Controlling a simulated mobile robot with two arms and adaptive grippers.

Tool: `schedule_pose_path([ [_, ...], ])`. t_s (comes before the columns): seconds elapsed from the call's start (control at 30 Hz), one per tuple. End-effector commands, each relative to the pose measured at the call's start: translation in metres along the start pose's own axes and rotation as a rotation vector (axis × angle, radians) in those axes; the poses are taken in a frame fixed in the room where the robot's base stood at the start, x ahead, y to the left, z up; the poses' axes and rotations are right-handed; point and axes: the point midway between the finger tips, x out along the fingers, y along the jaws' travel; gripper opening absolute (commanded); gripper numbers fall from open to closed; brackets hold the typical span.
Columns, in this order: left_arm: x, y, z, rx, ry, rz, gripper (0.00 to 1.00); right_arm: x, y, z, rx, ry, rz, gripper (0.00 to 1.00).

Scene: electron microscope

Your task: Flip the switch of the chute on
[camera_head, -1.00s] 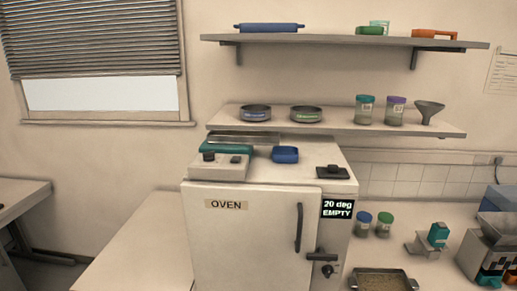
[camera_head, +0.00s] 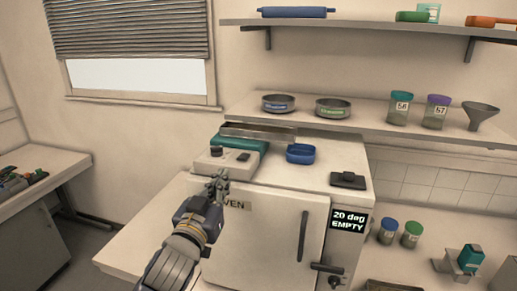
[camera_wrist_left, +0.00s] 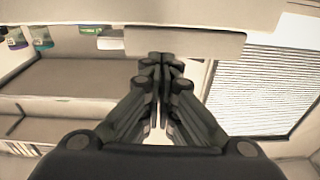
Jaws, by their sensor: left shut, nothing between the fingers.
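The chute stands on top of the oven: a long metal tray (camera_head: 258,132) over a teal body (camera_head: 241,144), with a pale control box (camera_head: 222,164) in front. The box carries a dark round knob (camera_head: 216,151) and a small dark switch (camera_head: 243,157); the switch's position is too small to tell. My left gripper (camera_head: 221,178) is shut and empty, its tips just in front of the box's front face; I cannot tell if they touch it. In the left wrist view the shut fingers (camera_wrist_left: 161,62) point toward a pale block. My right gripper is not in view.
The white oven (camera_head: 265,232) has a vertical door handle (camera_head: 303,236) and a display (camera_head: 349,221) reading 20 deg, EMPTY. A blue dish (camera_head: 300,153) and a dark flat item (camera_head: 348,180) lie on its top. A shelf (camera_head: 365,112) with dishes and jars hangs above and behind.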

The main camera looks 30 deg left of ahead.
Motion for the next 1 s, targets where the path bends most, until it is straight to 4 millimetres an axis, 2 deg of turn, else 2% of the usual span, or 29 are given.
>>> schedule_pose_path([
  [0.03, -0.004, -0.001, -0.02, -0.005, 0.037, -0.001, 0.0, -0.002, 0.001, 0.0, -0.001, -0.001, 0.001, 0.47],
  [0.1, -0.01, -0.001, -0.039, -0.013, 0.075, 0.0, 0.0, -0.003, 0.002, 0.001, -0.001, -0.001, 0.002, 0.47],
  [0.23, -0.016, -0.002, -0.057, -0.022, 0.114, 0.0, 0.0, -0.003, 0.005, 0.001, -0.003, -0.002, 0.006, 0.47],
  [0.67, -0.014, -0.002, -0.059, -0.022, 0.119, 0.001, 0.0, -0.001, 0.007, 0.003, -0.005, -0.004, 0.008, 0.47],
  [0.97, 0.01, -0.002, -0.06, -0.019, 0.123, 0.0, 0.0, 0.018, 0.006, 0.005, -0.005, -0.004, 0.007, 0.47],
  [1.0, 0.021, -0.002, -0.065, -0.019, 0.12, 0.0, 0.0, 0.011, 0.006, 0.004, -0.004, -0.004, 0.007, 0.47],
])
